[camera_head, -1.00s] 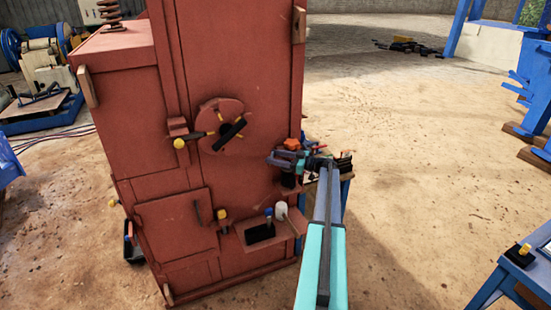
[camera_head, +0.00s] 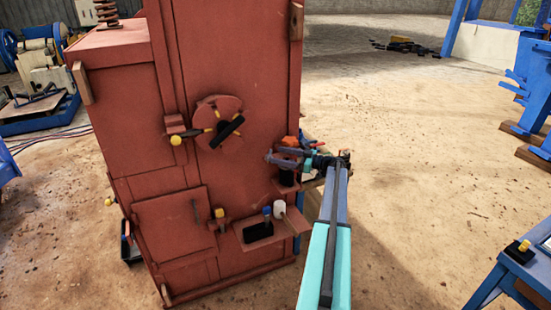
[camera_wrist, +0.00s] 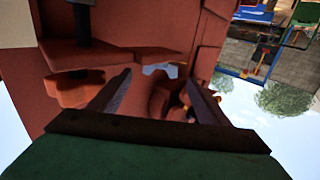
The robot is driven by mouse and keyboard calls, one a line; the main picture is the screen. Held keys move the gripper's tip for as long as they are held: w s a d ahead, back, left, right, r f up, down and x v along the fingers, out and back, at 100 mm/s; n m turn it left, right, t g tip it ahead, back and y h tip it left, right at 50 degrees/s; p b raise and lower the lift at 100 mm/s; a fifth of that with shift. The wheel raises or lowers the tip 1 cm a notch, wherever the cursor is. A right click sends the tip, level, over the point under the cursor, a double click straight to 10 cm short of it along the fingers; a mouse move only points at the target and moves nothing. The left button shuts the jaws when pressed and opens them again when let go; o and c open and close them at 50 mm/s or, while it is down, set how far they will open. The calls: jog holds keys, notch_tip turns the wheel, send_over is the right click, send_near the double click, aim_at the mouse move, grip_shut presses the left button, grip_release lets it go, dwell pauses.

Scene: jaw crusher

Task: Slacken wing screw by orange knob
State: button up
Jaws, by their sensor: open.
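An orange knob (camera_head: 290,141) shows at the right edge of the red crusher cabinet, above a black cylindrical part (camera_head: 286,177) on a small bracket. My gripper (camera_head: 270,156) is in front of and just below the knob, pointing left along the cabinet face. In the wrist view, which looks upside down, an orange-red lobed knob (camera_wrist: 72,92) lies left of the left finger, outside the jaws. My gripper (camera_wrist: 159,76) is open there, with nothing clearly between the fingers. Whether a finger touches the knob I cannot tell. The wing screw's wings are not clearly distinguishable.
The red cabinet (camera_head: 240,75) carries a round handwheel (camera_head: 217,122) with a black handle. Below my gripper is a shelf (camera_head: 285,226) with a white-headed tool (camera_head: 279,209) and a blue-topped one (camera_head: 267,213). A blue table (camera_head: 520,265) stands at right; the floor between is free.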

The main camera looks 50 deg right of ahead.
jog(key=b+v, duration=0.3)
jog(key=v, duration=0.6)
jog(key=shift+s, duration=0.4)
jog(key=shift+d, duration=0.15)
